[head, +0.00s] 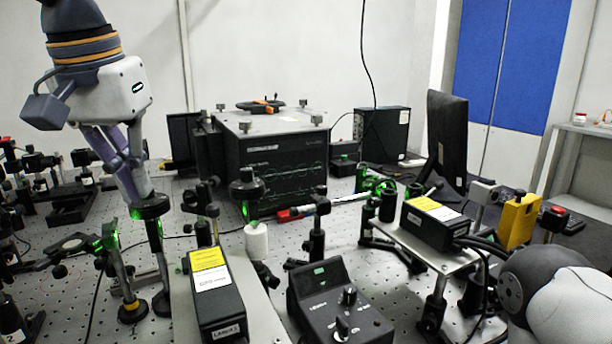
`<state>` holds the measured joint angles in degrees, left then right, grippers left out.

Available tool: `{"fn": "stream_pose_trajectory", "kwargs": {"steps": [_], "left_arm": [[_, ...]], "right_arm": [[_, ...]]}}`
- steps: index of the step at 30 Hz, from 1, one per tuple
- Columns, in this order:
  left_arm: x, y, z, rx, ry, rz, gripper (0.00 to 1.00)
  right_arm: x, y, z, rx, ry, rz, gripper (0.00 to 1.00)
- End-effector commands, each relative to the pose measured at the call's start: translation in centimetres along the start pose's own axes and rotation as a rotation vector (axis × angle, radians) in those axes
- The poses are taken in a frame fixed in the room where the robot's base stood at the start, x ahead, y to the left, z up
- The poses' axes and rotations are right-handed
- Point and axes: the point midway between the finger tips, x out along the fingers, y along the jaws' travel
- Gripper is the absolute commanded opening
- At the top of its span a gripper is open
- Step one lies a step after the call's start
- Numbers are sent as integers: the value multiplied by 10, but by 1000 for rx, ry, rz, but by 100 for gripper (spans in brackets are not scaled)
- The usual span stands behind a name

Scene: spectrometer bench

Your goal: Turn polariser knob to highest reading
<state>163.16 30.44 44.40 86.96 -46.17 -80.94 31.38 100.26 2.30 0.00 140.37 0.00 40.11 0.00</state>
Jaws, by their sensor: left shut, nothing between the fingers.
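My left gripper (131,192) comes down from the upper left, its fingers together with nothing between them. Its fingertips are at or just above a dark round disc (151,207) on a post, which looks like the polariser knob; I cannot tell whether they touch it. Green light shows just below the disc. A black control box (310,311) with small knobs and a small green patch stands at the front centre. I cannot read any value on it. My right gripper is out of view; only part of my right arm shows at the lower right.
Posts and mounts crowd the perforated bench around the left gripper. A black box with a yellow label (221,310) stands front left of centre, and another black box (433,222) on the right. A large black instrument (275,165) stands behind. Cables cross the bench.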

Motion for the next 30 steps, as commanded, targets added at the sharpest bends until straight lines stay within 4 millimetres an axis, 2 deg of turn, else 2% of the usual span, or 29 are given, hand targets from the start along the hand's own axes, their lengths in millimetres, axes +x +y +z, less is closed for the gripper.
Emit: {"fn": "stream_pose_trajectory", "kwargs": {"steps": [1,8,30], "left_arm": [[10,-1,2,0,-24,-3,0],[8,-3,3,0,-22,-5,0],[13,-20,3,0,-32,-5,0]], "right_arm": [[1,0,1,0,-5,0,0],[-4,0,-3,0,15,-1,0],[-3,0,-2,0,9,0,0]]}}
